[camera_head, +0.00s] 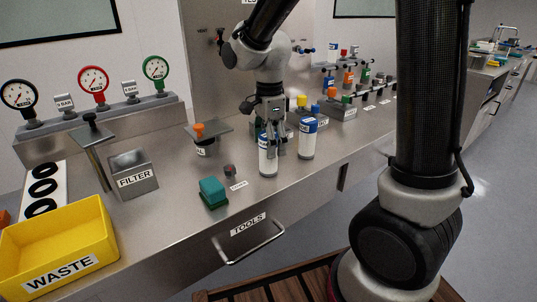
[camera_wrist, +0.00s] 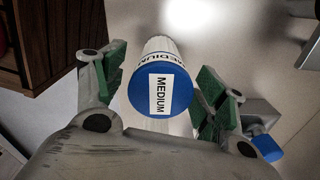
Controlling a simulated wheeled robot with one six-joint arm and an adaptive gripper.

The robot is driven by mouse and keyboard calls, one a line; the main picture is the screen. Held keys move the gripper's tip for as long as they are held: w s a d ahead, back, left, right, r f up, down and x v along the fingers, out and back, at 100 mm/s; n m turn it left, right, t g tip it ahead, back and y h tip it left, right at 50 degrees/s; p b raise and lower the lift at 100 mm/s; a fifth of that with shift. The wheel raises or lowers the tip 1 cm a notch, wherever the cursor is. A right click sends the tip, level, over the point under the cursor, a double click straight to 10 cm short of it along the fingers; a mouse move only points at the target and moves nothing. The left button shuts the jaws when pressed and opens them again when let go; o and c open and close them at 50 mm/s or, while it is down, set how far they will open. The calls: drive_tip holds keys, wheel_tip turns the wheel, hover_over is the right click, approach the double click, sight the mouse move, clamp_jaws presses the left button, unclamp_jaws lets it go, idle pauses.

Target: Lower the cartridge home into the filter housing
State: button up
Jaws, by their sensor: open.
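A white cartridge with a blue cap marked MEDIUM (camera_wrist: 160,92) stands upright on the steel bench; it also shows in the head view (camera_head: 267,166). My gripper (camera_head: 273,143) points down at it. In the wrist view my open fingers (camera_wrist: 162,95) with green pads are on either side of the cap, with a gap visible on each side. A second white cartridge with a blue top (camera_head: 308,142) stands just right of my gripper. The filter housing (camera_head: 134,174), a steel box marked FILTER, stands at the left; its inside is mostly hidden.
A T-handled post (camera_head: 92,125) rises beside the filter housing. A green block (camera_head: 213,193), a small red-topped knob (camera_head: 229,171) and an orange-topped part (camera_head: 199,130) lie between. A yellow WASTE bin (camera_head: 60,240) is at front left. Gauges (camera_head: 93,82) stand behind.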

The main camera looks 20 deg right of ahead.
drive_tip(key=c, duration=1.2)
